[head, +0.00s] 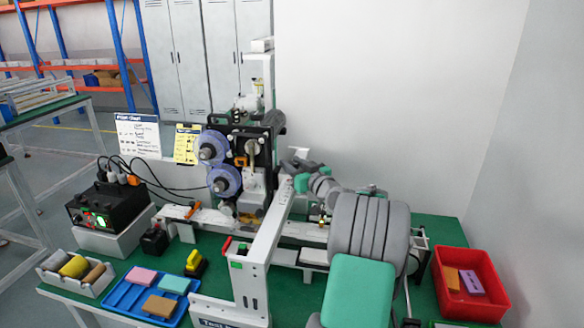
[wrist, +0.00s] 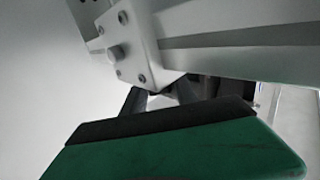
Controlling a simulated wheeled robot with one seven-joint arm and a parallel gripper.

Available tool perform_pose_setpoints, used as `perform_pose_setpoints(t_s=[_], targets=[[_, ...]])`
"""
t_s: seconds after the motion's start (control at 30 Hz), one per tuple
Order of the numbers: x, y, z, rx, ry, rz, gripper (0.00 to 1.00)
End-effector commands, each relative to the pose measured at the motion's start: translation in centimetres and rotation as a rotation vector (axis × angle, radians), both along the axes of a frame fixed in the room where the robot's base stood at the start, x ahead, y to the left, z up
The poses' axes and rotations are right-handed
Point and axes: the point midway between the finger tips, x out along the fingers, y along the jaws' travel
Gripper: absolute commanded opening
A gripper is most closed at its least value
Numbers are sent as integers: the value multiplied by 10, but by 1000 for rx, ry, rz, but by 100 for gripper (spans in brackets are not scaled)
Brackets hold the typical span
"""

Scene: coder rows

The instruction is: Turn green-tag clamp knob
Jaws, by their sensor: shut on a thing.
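My gripper (head: 296,163) is at the far end of my grey and green arm, beside the upright of the labelling machine (head: 250,165) in the head view. In the wrist view its dark fingers (wrist: 160,97) reach behind a pale bolted bracket (wrist: 125,50). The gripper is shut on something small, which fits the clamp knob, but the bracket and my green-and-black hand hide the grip. The knob itself is not clearly seen. A small green patch (head: 301,183) shows beside my wrist in the head view; I cannot tell if it is the tag.
A pale rail frame (head: 262,245) stands close left of my arm. A red bin (head: 468,285) is at the right. A blue tray (head: 150,297) with coloured blocks, a grey tray (head: 77,272) and a black power box (head: 105,205) are at the left. A wall stands behind.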

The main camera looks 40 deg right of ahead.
Motion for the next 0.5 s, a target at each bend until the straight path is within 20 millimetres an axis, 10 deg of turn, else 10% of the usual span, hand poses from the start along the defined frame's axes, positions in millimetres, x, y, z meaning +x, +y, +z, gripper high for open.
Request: perform_pose_setpoints(t_s=[0.5], targets=[[-1, -3, -2, -5, -2, 297, 0]])
